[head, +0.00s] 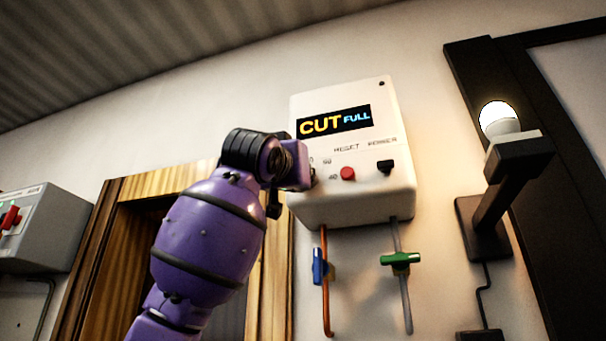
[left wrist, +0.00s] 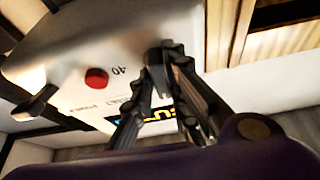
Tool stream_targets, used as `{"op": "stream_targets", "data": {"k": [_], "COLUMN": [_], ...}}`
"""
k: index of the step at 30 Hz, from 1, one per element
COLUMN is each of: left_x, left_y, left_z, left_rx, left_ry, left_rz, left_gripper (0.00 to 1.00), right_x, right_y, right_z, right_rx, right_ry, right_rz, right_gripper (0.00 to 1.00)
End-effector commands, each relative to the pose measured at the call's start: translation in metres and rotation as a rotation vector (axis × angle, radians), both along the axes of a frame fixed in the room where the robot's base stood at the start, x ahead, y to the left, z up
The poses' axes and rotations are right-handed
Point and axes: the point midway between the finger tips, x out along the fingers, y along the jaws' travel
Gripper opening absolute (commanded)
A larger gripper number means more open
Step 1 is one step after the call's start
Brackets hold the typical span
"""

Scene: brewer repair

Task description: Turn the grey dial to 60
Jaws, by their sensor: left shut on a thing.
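The white brewer box (head: 350,207) hangs on the wall, and its display (head: 334,121) reads "CUT FULL". My left gripper (head: 301,178) is at the box's lower left, over the dial's place, and hides the dial in the head view. In the left wrist view my left gripper (left wrist: 160,62) is shut on a small dark grey part, the grey dial (left wrist: 154,52), which is mostly covered by the fingers. Scale marks "90" and "40" show beside it; the dial's pointer and the 60 mark cannot be made out. My right gripper is not in view.
A red button (head: 348,173) and a black switch (head: 385,166) sit right of the dial. Below hang pipes with a blue valve handle (head: 319,266) and a green one (head: 400,259). A lamp (head: 499,120) is at right, a grey box (head: 40,235) at left.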

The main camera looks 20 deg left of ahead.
Motion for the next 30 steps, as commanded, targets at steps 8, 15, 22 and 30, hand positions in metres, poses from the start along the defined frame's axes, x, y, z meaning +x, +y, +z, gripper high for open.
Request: {"op": "stream_targets", "data": {"k": [8,15,22,30], "left_x": [-0.0003,-0.0004,-0.0010,-0.0005], "left_y": [0.0035,0.0054,0.0064,0.0069], "left_z": [0.0011,0.0022,0.0035,0.0040], "left_rx": [0.180,0.385,0.556,0.685], "left_ry": [-0.007,-0.015,-0.022,-0.026], "left_rz": [0.001,0.002,0.002,0.001], "left_gripper": [0.00,0.00,0.00,0.00], "right_x": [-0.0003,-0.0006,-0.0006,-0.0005], "right_y": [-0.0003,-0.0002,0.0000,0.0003], "right_z": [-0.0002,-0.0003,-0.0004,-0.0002], "right_rx": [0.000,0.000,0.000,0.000], "right_ry": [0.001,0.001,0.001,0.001], "right_rz": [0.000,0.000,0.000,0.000], "right_gripper": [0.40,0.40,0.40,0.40]}}
